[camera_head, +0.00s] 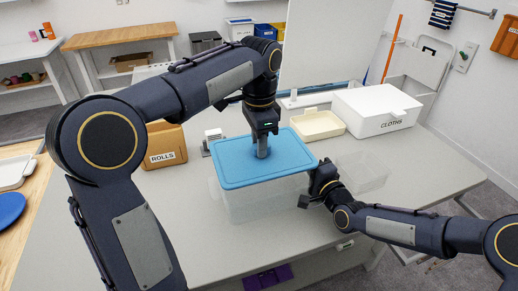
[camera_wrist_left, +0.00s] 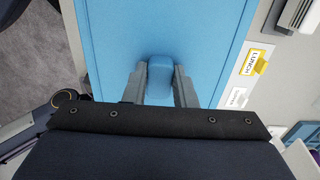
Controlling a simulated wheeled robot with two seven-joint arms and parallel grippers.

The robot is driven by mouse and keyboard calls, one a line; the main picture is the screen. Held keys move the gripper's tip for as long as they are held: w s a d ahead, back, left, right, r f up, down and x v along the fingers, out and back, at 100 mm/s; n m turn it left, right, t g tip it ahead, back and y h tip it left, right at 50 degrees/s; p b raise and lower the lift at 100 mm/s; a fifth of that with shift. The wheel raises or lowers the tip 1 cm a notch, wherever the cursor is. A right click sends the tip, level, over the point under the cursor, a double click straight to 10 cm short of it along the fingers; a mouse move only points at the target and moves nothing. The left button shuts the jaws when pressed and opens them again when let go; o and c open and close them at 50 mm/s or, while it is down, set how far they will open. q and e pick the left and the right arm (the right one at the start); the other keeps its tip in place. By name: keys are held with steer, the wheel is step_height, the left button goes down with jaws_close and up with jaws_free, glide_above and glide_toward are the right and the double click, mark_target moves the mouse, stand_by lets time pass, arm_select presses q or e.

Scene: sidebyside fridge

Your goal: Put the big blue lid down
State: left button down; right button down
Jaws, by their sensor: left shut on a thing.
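The big blue lid (camera_head: 260,158) lies level over a large clear box (camera_head: 262,200) in the middle of the table. It lines up roughly with the box's top; I cannot tell whether it rests on the rim or hangs just above. My left gripper (camera_head: 262,150) points straight down and is shut on the lid's blue handle (camera_wrist_left: 160,75). The lid's blue surface fills the middle of the left wrist view. My right gripper (camera_head: 314,190) is beside the box's right side, close to the lid's edge; its fingers are not clear enough to judge.
A smaller clear container (camera_head: 362,172) stands to the right. Behind are a cream tray (camera_head: 317,124) and a white CLOTHS box (camera_head: 375,110). A ROLLS box (camera_head: 165,145) stands at the left. Paper labels (camera_wrist_left: 257,60) lie beside the lid.

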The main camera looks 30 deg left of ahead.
arm_select(q)
steer(key=shift+r, duration=0.35)
arm_select(e)
steer(key=shift+s+f, duration=0.1)
steer(key=shift+f, duration=0.25)
arm_select(q)
steer(key=shift+a, duration=0.1)
